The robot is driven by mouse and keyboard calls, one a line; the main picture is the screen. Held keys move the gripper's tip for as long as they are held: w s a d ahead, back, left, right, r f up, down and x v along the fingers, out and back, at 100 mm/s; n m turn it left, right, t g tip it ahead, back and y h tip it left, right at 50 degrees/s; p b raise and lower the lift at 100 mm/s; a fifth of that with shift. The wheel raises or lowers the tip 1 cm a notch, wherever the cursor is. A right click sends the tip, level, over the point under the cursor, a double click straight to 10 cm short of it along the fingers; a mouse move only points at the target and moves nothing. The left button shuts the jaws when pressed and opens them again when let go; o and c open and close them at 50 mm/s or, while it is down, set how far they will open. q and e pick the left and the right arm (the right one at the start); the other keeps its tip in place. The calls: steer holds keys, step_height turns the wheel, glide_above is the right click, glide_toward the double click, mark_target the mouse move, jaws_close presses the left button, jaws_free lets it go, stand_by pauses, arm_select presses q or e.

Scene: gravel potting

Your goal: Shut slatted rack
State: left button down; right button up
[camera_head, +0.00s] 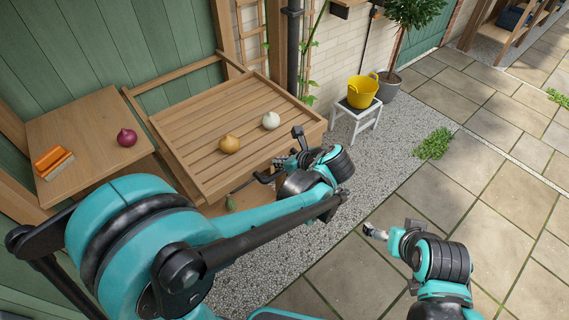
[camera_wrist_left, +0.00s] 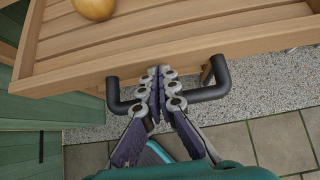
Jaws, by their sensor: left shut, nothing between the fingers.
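The slatted rack (camera_head: 205,137) is a wooden tray of slats, standing out from its frame by the green wall. A yellow onion (camera_head: 229,144) and a white onion (camera_head: 271,120) lie on it. Its front edge carries a black handle, which shows in the left wrist view (camera_wrist_left: 212,88). My left gripper (camera_head: 280,164) is at this handle; in the left wrist view its closed fingertips (camera_wrist_left: 164,85) cover the middle of the bar, with nothing between them. Whether they touch the bar I cannot tell. My right gripper (camera_head: 374,232) is over the paving, away from the rack; its jaw state is unclear.
A wooden side surface (camera_head: 85,130) left of the rack holds a red onion (camera_head: 127,138) and an orange-and-white block (camera_head: 53,161). A white stool (camera_head: 356,113) with a yellow bucket (camera_head: 362,92) stands right of the rack. Gravel and paving at right are mostly clear.

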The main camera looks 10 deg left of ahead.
mark_target(223, 112)
arm_select(q)
steer(key=shift+w+a, duration=0.1)
steer(key=shift+a, duration=0.05)
steer(key=w+a, duration=0.6)
steer(key=a, duration=0.1)
steer(key=w+a, duration=0.5)
steer(key=a, duration=0.3)
steer(key=w+a, duration=0.6)
steer(key=a, duration=0.1)
steer(key=shift+w+a, duration=0.25)
steer(key=shift+w, duration=0.05)
steer(key=shift+w+a, duration=0.1)
steer(key=shift+a, duration=0.05)
steer(key=shift+r, duration=0.1)
steer(key=shift+w+a+r, duration=0.1)
steer(key=shift+r, duration=0.1)
